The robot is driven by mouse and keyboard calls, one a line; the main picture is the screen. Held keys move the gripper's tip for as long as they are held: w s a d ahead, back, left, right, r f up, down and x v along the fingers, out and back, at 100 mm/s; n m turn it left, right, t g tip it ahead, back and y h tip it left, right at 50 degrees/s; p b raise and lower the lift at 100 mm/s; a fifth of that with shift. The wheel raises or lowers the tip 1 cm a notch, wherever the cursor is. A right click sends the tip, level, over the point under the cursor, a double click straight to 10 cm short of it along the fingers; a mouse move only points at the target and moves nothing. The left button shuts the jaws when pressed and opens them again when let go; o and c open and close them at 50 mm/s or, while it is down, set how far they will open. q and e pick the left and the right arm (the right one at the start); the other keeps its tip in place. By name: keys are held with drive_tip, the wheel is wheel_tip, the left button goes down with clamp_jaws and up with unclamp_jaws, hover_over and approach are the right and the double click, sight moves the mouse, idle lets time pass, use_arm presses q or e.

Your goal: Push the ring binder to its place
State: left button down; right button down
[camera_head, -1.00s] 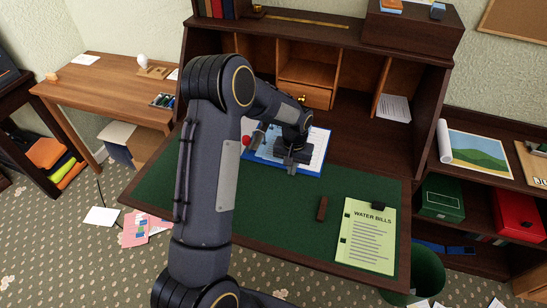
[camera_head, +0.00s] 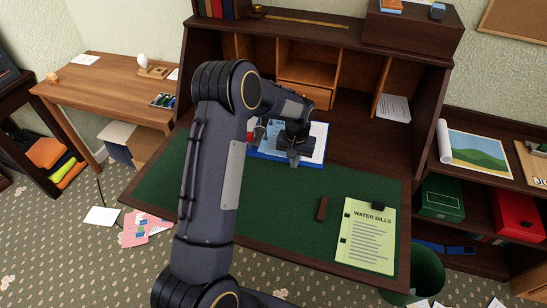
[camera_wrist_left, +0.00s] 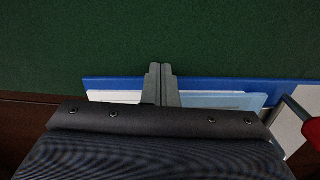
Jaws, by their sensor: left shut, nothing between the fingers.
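The ring binder (camera_head: 316,160) is blue, with white and light blue sheets showing. It lies on the desk's green top, near the pigeonholes, partly hidden by my arm. My left gripper (camera_head: 294,161) is shut and empty at its near edge. In the left wrist view, the closed fingertips (camera_wrist_left: 161,70) reach just past the binder's blue edge (camera_wrist_left: 215,83). I cannot tell whether they touch it. My right gripper is not in view.
A green "WATER BILLS" sheet (camera_head: 366,236) and a small brown block (camera_head: 321,208) lie on the desk at right. A partly hidden red object (camera_head: 249,137) is left of the binder. The green desktop (camera_head: 275,220) is bare in front.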

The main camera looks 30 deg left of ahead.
use_arm(q)
drive_tip(key=shift+w+a, duration=0.15)
drive_tip(key=shift+w, duration=0.5)
drive_tip(key=shift+s, duration=0.2)
drive_tip(key=shift+s+d, duration=0.2)
drive_tip(key=shift+s, duration=0.4)
wheel_tip(320, 180, up, 7)
drive_tip(key=p, duration=0.4)
idle(0.6)
